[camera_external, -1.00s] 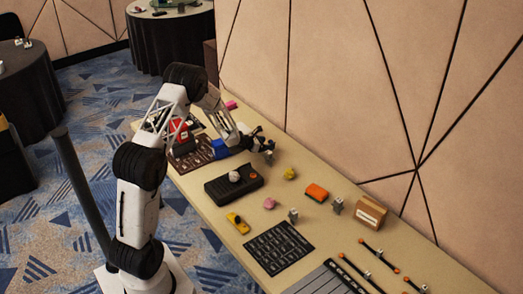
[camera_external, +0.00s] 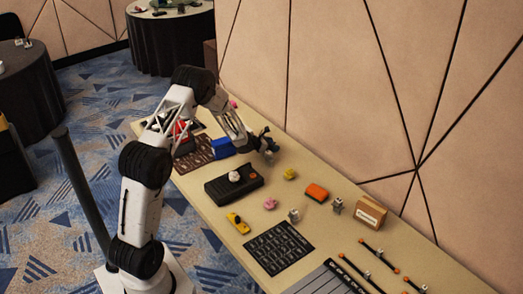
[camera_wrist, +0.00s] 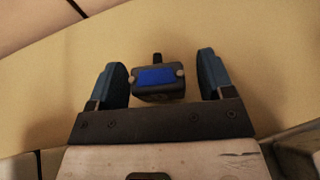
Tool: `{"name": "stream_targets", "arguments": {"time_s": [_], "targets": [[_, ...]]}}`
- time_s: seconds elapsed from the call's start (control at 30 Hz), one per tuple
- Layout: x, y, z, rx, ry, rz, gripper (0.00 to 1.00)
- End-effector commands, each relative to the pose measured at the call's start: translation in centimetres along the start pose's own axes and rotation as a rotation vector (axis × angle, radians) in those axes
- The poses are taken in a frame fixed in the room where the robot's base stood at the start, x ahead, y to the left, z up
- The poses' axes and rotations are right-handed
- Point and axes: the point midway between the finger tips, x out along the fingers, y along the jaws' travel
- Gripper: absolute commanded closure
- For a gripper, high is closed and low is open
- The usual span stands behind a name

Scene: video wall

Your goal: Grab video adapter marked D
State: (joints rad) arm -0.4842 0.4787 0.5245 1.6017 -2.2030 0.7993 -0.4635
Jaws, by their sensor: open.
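In the wrist view, a dark grey adapter (camera_wrist: 157,78) with a blue connector face lies between my two fingers, with a gap on each side. No letter D is readable on it. My gripper (camera_wrist: 160,66) is open around it and grips nothing. In the external view, my gripper (camera_external: 268,143) is low over the far part of the table, near the wall. The adapter cannot be made out there, as the gripper covers that spot.
The long table (camera_external: 215,207) holds a black box (camera_external: 222,190) with a white item on top, a yellow item (camera_external: 238,222), a pink item (camera_external: 270,203), an orange item (camera_external: 317,192), grey adapters (camera_external: 294,215) and a cardboard box (camera_external: 370,214). The wall (camera_external: 330,95) stands close behind.

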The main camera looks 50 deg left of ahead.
Motion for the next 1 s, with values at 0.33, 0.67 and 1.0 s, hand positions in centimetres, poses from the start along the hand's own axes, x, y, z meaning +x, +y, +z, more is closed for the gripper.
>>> {"name": "stream_targets", "arguments": {"time_s": [0.33, 0.67, 1.0], "targets": [[1.6, 0.0, 0.1, 0.001, 0.0, 0.0, 0.26], [1.6, 0.0, 0.1, 0.001, 0.0, 0.0, 0.26], [1.6, 0.0, 0.0, 0.001, 0.0, 0.0, 0.52]]}}
